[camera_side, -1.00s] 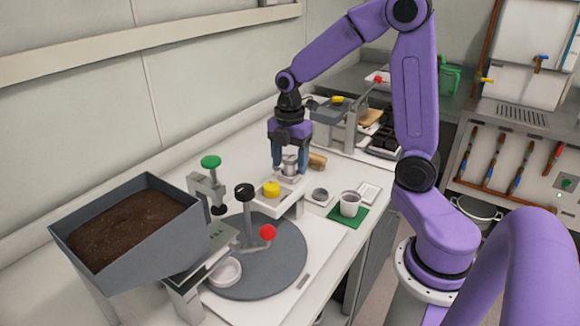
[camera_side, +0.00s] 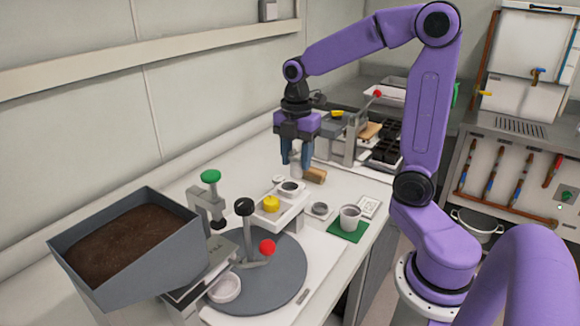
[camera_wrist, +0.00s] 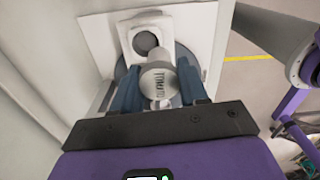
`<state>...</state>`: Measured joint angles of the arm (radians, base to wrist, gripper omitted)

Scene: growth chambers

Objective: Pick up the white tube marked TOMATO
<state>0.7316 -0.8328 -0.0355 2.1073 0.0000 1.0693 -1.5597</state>
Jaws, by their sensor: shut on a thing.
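My gripper (camera_side: 296,166) is behind the small white stand on the bench, with its fingers pointing down. In the wrist view, my gripper (camera_wrist: 157,92) is shut on a pale tube (camera_wrist: 159,78). Dark lettering on the tube's face is partly readable and seems to begin "TOM". In the side view, the tube is small and mostly hidden between the blue fingers. I cannot tell there whether its lower end touches the bench.
The white stand (camera_side: 297,207) bears a yellow knob (camera_side: 271,203) and a round cup (camera_side: 291,187). A tan cylinder (camera_side: 315,175) lies close right of my gripper.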

